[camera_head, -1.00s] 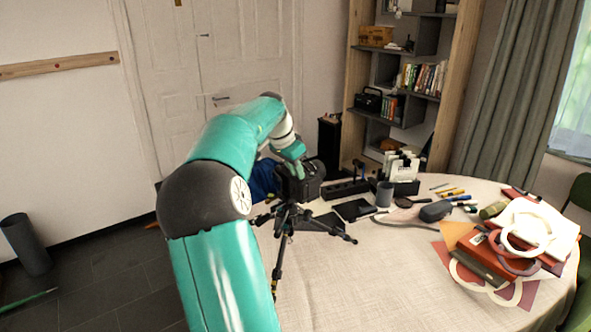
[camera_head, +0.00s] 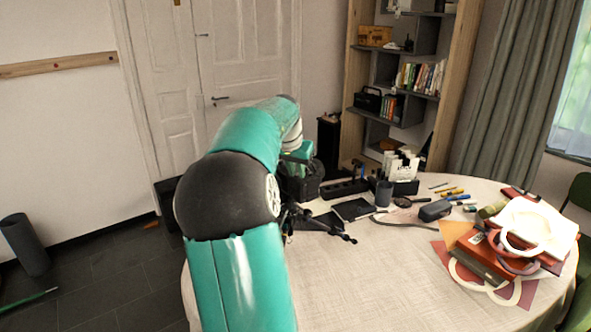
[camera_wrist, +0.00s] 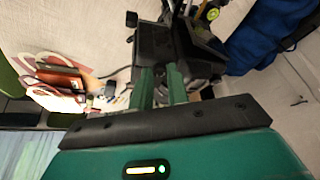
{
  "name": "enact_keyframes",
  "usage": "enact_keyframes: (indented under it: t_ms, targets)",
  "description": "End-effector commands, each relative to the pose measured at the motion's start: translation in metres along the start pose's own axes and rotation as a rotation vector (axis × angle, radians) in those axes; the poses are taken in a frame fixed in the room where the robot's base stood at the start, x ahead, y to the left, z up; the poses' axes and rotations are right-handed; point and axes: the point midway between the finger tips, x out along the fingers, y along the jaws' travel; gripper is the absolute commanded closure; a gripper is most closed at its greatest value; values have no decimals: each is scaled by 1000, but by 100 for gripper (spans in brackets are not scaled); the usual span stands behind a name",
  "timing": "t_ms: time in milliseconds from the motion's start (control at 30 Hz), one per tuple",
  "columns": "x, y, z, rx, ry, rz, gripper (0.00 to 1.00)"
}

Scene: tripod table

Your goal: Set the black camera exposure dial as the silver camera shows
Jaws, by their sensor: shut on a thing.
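The black camera (camera_head: 308,187) stands on a black tripod (camera_head: 318,226) at the left of the table, partly behind my arm. In the wrist view the black camera (camera_wrist: 196,58) fills the top middle. My gripper (camera_head: 297,158) is at the top of the camera. In the wrist view the two green fingers of my gripper (camera_wrist: 160,76) reach the camera body and are shut on a part of it. The exposure dial and its marks are hidden or too small to read. I cannot make out a silver camera in either view.
On the table (camera_head: 345,290) a dark cup (camera_head: 384,194), a black pad (camera_head: 352,209), pens and a grey case (camera_head: 434,211) lie right of the tripod. Red books (camera_head: 482,257) and rings lie at the right. The front of the table is clear.

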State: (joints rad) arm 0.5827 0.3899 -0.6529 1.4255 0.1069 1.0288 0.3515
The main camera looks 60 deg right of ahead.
Motion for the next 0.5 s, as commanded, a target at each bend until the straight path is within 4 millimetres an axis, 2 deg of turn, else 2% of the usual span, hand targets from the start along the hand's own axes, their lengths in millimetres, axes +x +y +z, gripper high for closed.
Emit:
enact_keyframes:
  t_ms: [200, 500]
  targets:
    - [-1, 3, -1, -124, 1, -54, 100]
    - [-1, 3, -1, -211, 1, -90, 100]
